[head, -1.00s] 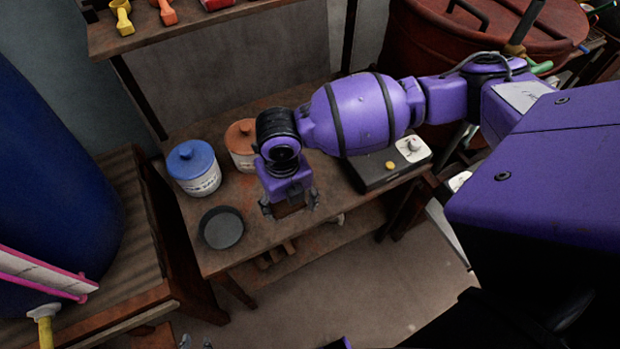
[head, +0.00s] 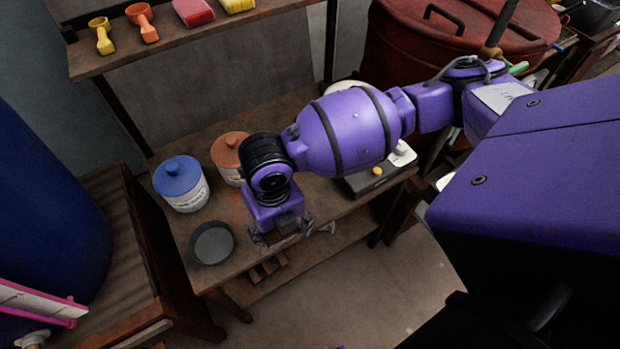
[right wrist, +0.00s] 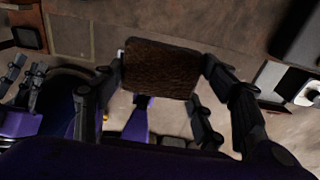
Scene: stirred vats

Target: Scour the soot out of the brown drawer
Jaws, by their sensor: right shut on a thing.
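My right gripper (head: 281,240) is shut on a brown block (right wrist: 160,68), held between its two fingers. The block has a rough dark face and a paler lower edge in the right wrist view. In the head view it is mostly hidden by the gripper, which hangs over the front edge of the wooden table (head: 190,262). My left gripper (right wrist: 24,80) shows at the left of the right wrist view, its fingers apart and empty. I cannot pick out the brown drawer or any soot for certain; slatted wood (head: 268,268) shows below the tabletop.
A dark round dish (head: 212,242), a blue-lidded jar (head: 181,184) and an orange-lidded jar (head: 229,158) stand left of my right gripper. A dark box (head: 372,180) is to its right. The shelf (head: 150,48) holds scoops and blocks. Floor in front is clear.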

